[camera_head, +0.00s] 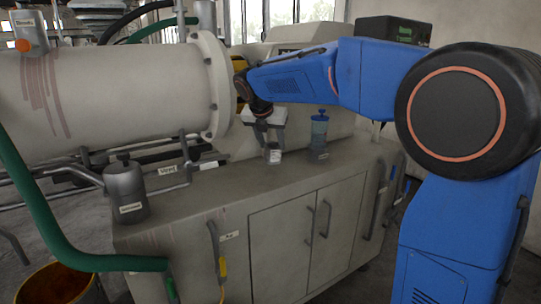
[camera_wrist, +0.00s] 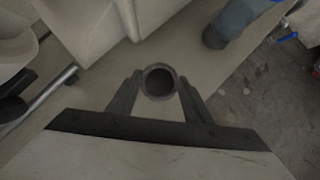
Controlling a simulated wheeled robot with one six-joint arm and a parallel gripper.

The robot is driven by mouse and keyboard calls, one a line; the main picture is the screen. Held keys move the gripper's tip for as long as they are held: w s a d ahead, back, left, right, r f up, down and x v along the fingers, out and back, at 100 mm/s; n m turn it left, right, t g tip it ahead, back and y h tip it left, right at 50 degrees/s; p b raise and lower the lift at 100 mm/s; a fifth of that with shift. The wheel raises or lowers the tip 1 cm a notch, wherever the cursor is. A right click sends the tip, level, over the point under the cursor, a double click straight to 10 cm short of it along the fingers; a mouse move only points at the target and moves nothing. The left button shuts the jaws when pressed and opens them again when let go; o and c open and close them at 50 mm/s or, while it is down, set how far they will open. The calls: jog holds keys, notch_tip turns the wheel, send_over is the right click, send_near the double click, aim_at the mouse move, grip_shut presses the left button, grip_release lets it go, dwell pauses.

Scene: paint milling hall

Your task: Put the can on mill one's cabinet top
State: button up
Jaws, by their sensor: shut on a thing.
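My gripper (camera_head: 272,143) is shut on a small grey can (camera_head: 274,156) with a pale label, held upright below the wrist. In the wrist view the can (camera_wrist: 159,82) shows its round dark open top between the two fingers of my gripper (camera_wrist: 158,90). The grey cabinet top (camera_head: 200,203) of the mill lies under the can. I cannot tell whether the can's base touches it or hangs just above.
A blue-topped container (camera_head: 319,136) stands right of the can. A dark grey canister (camera_head: 126,192) with a label stands at the cabinet's left end. The large pale mill drum (camera_head: 120,95) is behind on the left. The front middle of the top is clear.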

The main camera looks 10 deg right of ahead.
aim_at(270, 150)
jog(key=shift+f, duration=2)
jog(key=shift+f, duration=0.15)
jog(key=o, duration=1.3)
jog(key=shift+c, duration=0.2)
jog(key=v, duration=1.2)
jog(key=s+d+f+m+y, duration=0.1)
jog(key=s+d+f+m, duration=0.15)
jog(key=s+m, duration=0.2)
jog(key=s+d+f+m, duration=0.1)
jog(key=s+d+m, duration=0.25)
jog(key=s, duration=0.25)
jog(key=s+d+f+m+y, duration=0.1)
jog(key=s+d+f+m, duration=0.1)
jog(key=s+f+m, duration=0.7)
jog(key=s+d+f+m+y, duration=0.1)
jog(key=s+d+f+m, duration=0.2)
jog(key=s+f+m, duration=0.7)
jog(key=s+m, duration=0.2)
jog(key=s, duration=0.6)
jog(key=shift+g+y, duration=0.3)
jog(key=shift+g, duration=0.1)
jog(key=shift+s+d, duration=0.1)
jog(key=shift+s, duration=0.05)
